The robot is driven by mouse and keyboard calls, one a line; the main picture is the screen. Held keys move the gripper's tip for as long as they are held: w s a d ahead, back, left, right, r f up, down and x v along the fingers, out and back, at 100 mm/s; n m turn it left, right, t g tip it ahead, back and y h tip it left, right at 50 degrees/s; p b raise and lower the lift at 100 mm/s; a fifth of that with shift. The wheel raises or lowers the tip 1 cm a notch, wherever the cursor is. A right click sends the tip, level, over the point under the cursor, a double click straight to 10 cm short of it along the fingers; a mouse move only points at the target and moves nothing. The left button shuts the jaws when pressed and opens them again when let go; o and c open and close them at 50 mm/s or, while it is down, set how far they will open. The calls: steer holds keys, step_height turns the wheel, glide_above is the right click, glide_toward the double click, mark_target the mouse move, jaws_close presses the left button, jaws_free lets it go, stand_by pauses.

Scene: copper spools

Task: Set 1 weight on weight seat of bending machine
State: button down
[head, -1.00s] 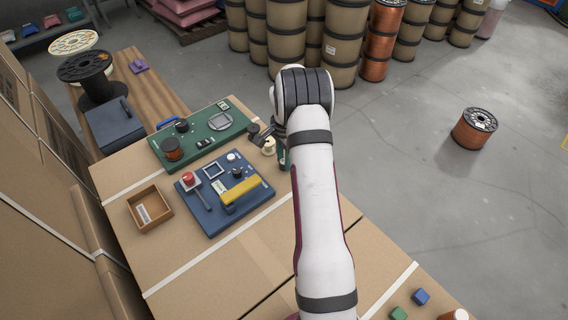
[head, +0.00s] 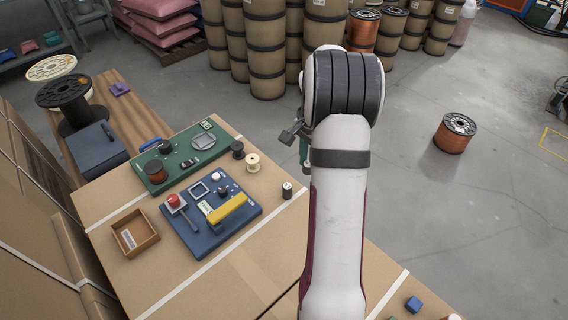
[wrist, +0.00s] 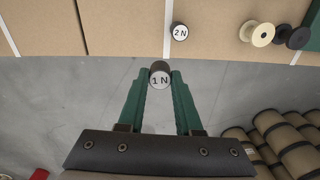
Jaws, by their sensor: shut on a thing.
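My gripper (wrist: 160,82) is shut on a small dark cylinder, the 1 N weight (wrist: 160,76), whose white "1 N" face shows between the green fingertips. In the wrist view it is out over the grey floor, off the bench edge. In the head view the green fingers (head: 304,152) show partly beside my arm; the weight is hidden there. A second weight, marked 2 N (wrist: 179,31), stands on the bench, and also shows in the head view (head: 287,190). The bending machine (head: 250,209) appears to be the blue board with a yellow part. I cannot tell which part is its weight seat.
A green board (head: 185,183) with instruments lies behind the blue one. A black spool (head: 237,150) and a cream spool (head: 252,163) stand near the bench edge. An open wooden box (head: 148,242) is at left. The bench right of the blue board is mostly clear.

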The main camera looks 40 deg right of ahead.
steer(key=shift+s+d+r, duration=0.1)
steer(key=shift+s+r, duration=0.05)
steer(key=shift+s, duration=0.15)
steer(key=w+a+r+m, duration=0.1)
steer(key=w+a+r, duration=0.2)
steer(key=w+a, duration=1.05)
steer(key=w+a+f, duration=0.2)
steer(key=a, duration=0.1)
steer(key=w+a+f, duration=0.4)
steer(key=a, duration=0.1)
steer(key=shift+w+a+f, duration=0.2)
steer(key=shift+w+a, duration=0.05)
steer(key=shift+a, duration=0.05)
steer(key=f, duration=0.4)
steer(key=shift+w+a, duration=0.2)
steer(key=shift+a, duration=0.1)
steer(key=shift+f, duration=0.25)
